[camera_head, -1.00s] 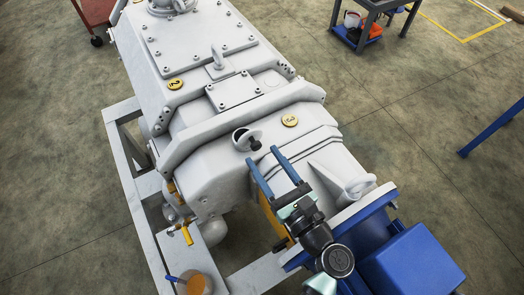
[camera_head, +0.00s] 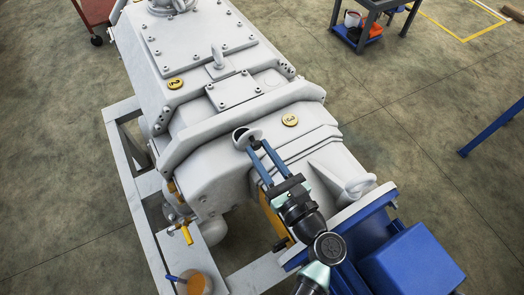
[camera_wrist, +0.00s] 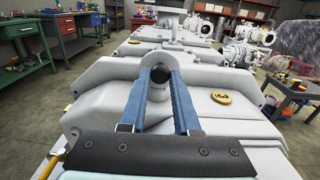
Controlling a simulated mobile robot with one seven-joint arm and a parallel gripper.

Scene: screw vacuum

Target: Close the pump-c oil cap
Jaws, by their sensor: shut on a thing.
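The grey pump housing (camera_head: 215,140) has a round oil port (camera_head: 240,134) near its front. The port's hinged grey cap (camera_head: 256,133) stands tilted open beside the hole.
Yellow number discs (camera_head: 290,119) sit on the housing. A blue motor block (camera_head: 410,272) stands at lower right. A pot (camera_head: 198,283) is on the pale frame (camera_head: 150,225) at lower left. Workbenches (camera_wrist: 75,35) and further machinery show in the wrist view.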

